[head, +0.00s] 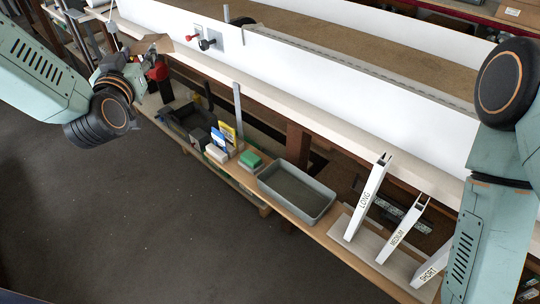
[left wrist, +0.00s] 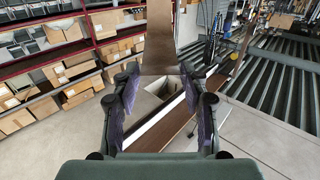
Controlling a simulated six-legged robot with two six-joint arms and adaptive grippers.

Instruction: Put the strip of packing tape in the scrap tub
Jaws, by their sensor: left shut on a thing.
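My left gripper (head: 150,58) is at the upper left of the head view, above the far left end of the bench. A brown strip (head: 161,45), which looks like the packing tape, shows beside its fingers. In the left wrist view the gripper (left wrist: 158,73) has its purple-padded fingers on either side of the brown strip (left wrist: 158,38), which stretches away from the fingertips. The exact contact is hard to see. A grey rectangular tub (head: 330,207), likely the scrap tub, stands on the low shelf, well right of the gripper. My right gripper is out of view.
White profiles marked LONG (head: 365,203), MEDIUM (head: 402,231) and SHORT (head: 431,265) stand right of the tub. A green-topped block (head: 250,159), small boxes (head: 217,153) and a black bin (head: 187,124) lie left of it. The floor (head: 150,220) in front is clear.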

